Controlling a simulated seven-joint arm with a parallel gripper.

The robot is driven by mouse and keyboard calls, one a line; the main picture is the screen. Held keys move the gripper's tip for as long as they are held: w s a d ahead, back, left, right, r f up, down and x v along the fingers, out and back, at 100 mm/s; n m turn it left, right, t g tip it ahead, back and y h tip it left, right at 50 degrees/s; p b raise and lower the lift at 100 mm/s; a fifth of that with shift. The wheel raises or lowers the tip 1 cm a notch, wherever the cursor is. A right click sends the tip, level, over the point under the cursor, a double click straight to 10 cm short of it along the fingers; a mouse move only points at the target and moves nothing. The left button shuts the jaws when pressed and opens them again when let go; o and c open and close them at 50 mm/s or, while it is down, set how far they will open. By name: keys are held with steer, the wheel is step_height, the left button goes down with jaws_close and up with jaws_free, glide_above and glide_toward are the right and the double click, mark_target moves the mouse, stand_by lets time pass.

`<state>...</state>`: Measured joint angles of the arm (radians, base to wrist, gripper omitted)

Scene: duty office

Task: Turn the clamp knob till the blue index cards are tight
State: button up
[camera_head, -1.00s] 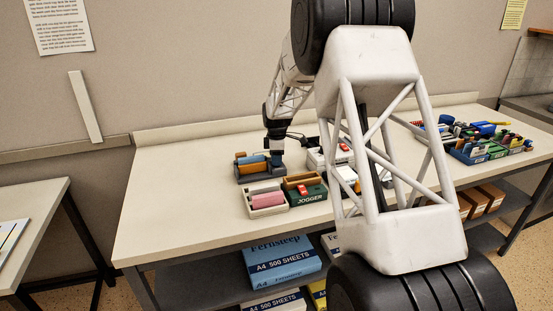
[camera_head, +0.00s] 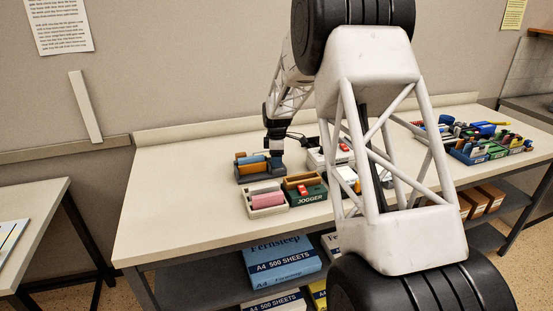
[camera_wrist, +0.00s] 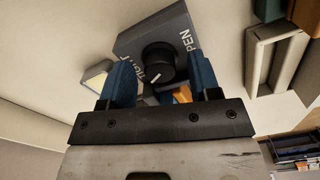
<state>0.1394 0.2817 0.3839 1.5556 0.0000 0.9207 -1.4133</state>
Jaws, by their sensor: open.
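The dark grey clamp block (camera_wrist: 140,40) fills the upper middle of the wrist view, with "OPEN" partly legible on its right and "TIGHT" partly legible below. Its round black knob (camera_wrist: 158,62) has a white pointer line aimed to the lower left. My gripper (camera_wrist: 161,72) is open, with one blue finger on each side of the knob; I cannot tell whether they touch it. In the head view, my gripper (camera_head: 276,158) is at the right end of the clamp (camera_head: 262,179). Something blue, perhaps the index cards (camera_head: 250,160), shows behind an orange piece there. How tight the cards are cannot be seen.
A cream tray with a pink roll (camera_head: 267,200) and a green box marked "JOGGER" (camera_head: 309,195) stand close in front of the clamp. A white box (camera_head: 318,160) is to the right. The table (camera_head: 165,190) is clear on the left.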

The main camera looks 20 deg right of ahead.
steer(key=shift+r, duration=3.85)
steer(key=shift+s+a+r, duration=0.1)
steer(key=shift+s+r, duration=0.25)
steer(key=s+a+r+m, duration=0.3)
steer(key=s+r, duration=0.1)
steer(key=s, duration=0.5)
steer(key=s+a+r+m+t, duration=0.15)
steer(key=s+r, duration=0.25)
steer(key=s, duration=0.6)
steer(key=s+a+r+m, duration=0.3)
steer(key=s+r, duration=0.2)
steer(key=s, duration=0.4)
steer(key=s+a+f+m, duration=0.1)
steer(key=s+m, duration=0.1)
steer(key=s, duration=0.7)
steer(key=s+a+f+m, duration=0.1)
steer(key=s+f+m, duration=0.1)
steer(key=s, duration=0.7)
steer(key=s+a+f+m+t, duration=0.1)
steer(key=s+a+m, duration=0.1)
steer(key=s, duration=0.7)
steer(key=shift+s+f+m, duration=0.15)
steer(key=shift+s+m, duration=0.2)
steer(key=shift+m, duration=0.3)
